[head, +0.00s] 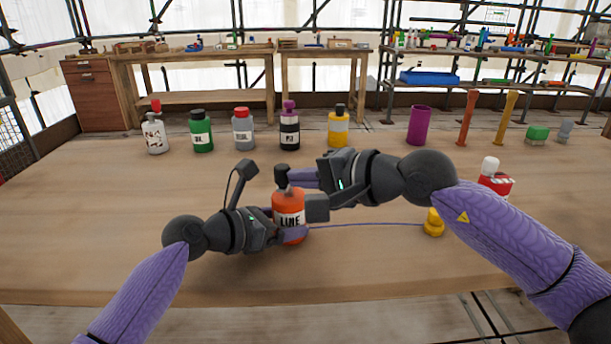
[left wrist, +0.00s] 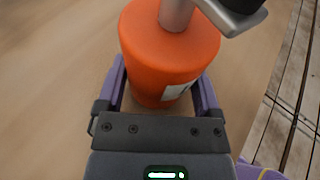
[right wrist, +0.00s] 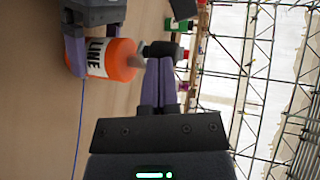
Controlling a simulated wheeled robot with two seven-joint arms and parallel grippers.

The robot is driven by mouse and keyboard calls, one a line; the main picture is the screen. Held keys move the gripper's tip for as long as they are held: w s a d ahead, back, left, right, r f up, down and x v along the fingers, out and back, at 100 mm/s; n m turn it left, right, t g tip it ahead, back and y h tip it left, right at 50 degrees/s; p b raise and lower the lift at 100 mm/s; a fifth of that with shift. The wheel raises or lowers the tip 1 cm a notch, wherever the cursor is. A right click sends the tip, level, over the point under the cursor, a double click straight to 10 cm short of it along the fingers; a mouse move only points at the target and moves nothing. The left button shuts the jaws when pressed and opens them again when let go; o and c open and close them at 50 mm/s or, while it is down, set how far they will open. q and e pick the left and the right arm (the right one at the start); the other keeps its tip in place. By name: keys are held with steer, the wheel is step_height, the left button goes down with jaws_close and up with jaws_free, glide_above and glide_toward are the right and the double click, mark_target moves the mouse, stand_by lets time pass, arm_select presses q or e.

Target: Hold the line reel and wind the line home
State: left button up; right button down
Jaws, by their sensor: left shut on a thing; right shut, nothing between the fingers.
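The orange line reel (head: 289,210), labelled LINE, stands upright on the bench with a grey crank and black knob (head: 282,171) on top. It also shows in the left wrist view (left wrist: 170,50) and the right wrist view (right wrist: 112,60). My left gripper (left wrist: 162,88) is shut around the reel's body. My right gripper (head: 296,178) is shut and empty beside the knob; in the right wrist view its fingertips (right wrist: 160,62) are close to the knob, contact unclear. A thin blue-purple line (head: 365,224) runs from the reel to a yellow piece (head: 433,223) on the right.
Several bottles stand in a row behind, including a green one (head: 202,131) and a yellow one (head: 339,127). A purple cylinder (head: 418,125) stands back right. A red-and-white container (head: 493,178) is behind my right arm. The bench's left side is clear.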

steer(key=shift+s+a, duration=0.15)
steer(key=shift+a, duration=0.1)
steer(key=shift+s+a, duration=0.1)
steer(key=shift+a, duration=0.2)
steer(key=a+m+t+h, duration=0.1)
steer(key=m+t+h, duration=0.1)
steer(key=m+h, duration=0.2)
steer(key=a+m+t+h, duration=0.1)
steer(key=m+t+h, duration=0.1)
steer(key=m+h, duration=0.1)
steer(key=a+m+t+h, duration=0.1)
steer(key=m+t+h, duration=0.1)
steer(key=m+h, duration=0.2)
steer(key=shift+w+a+m+h, duration=0.25)
steer(key=shift+w+m+h, duration=0.05)
steer(key=shift+h, duration=0.6)
